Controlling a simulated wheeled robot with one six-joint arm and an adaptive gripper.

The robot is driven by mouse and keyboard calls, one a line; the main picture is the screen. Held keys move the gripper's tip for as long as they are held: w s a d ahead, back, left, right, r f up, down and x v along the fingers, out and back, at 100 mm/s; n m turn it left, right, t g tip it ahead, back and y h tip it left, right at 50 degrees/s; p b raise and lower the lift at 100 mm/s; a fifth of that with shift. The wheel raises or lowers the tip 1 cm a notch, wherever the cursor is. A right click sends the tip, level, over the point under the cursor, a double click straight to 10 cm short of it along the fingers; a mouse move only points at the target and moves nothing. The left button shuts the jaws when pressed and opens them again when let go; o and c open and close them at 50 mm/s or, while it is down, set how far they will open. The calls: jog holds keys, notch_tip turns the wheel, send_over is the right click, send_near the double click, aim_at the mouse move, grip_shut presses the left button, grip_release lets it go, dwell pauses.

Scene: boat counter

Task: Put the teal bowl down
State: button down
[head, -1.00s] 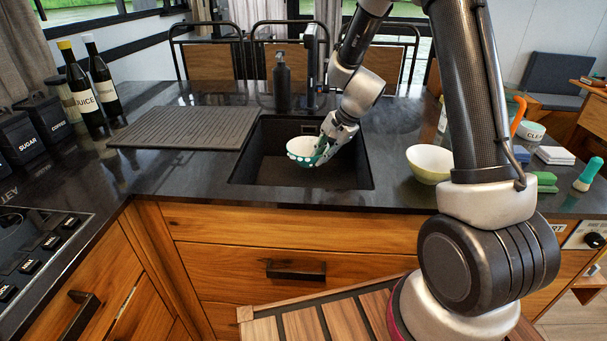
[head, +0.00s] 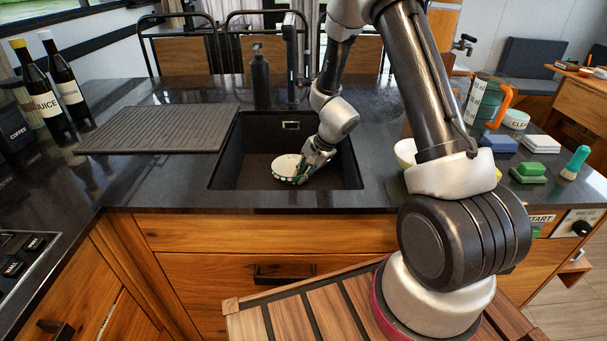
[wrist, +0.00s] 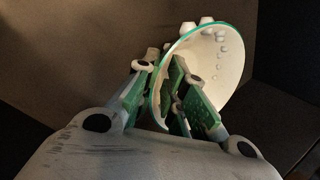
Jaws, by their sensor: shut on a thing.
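The teal bowl (head: 284,166), white inside with white dots on its outside, is down inside the black sink basin (head: 234,176). My gripper (head: 303,172) reaches into the basin from the right and is shut on the bowl's right side. In the wrist view the fingers (wrist: 174,98) pinch the bowl wall, one pad inside and one outside. The bowl (wrist: 228,62) is tilted in that view, with its teal rim and pale inside showing. I cannot tell whether its base touches the sink floor.
A ribbed drying mat (head: 160,130) lies left of the sink. A soap bottle (head: 260,80) and tap (head: 291,70) stand behind it. A yellow-green bowl (head: 404,151), half hidden by my arm, sits at right.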

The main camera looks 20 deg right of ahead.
jog(key=shift+f, duration=0.1)
jog(key=c, duration=1.5)
grip_release()
jog(key=s+d+r+n, duration=0.2)
jog(key=s+r, duration=0.2)
jog(key=r, duration=0.6)
jog(key=s+d+r+n, duration=0.15)
jog(key=s+r, duration=0.25)
jog(key=r, duration=0.6)
jog(key=s+d+r+n+h, duration=0.1)
jog(key=s+d+r+n, duration=0.1)
jog(key=s+r, duration=0.2)
jog(key=s+d+r+n+h, duration=0.1)
jog(key=s+d+r+n, duration=0.2)
jog(key=s, duration=0.8)
jog(key=s+d+r+n+t+h, duration=0.1)
jog(key=s+d+r+n+h, duration=0.1)
jog(key=s+r, duration=0.4)
jog(key=shift+s+d+r+n, duration=0.2)
jog(key=shift+s+d+n, duration=0.45)
jog(key=shift+s, duration=0.5)
jog(key=shift+a, duration=0.15)
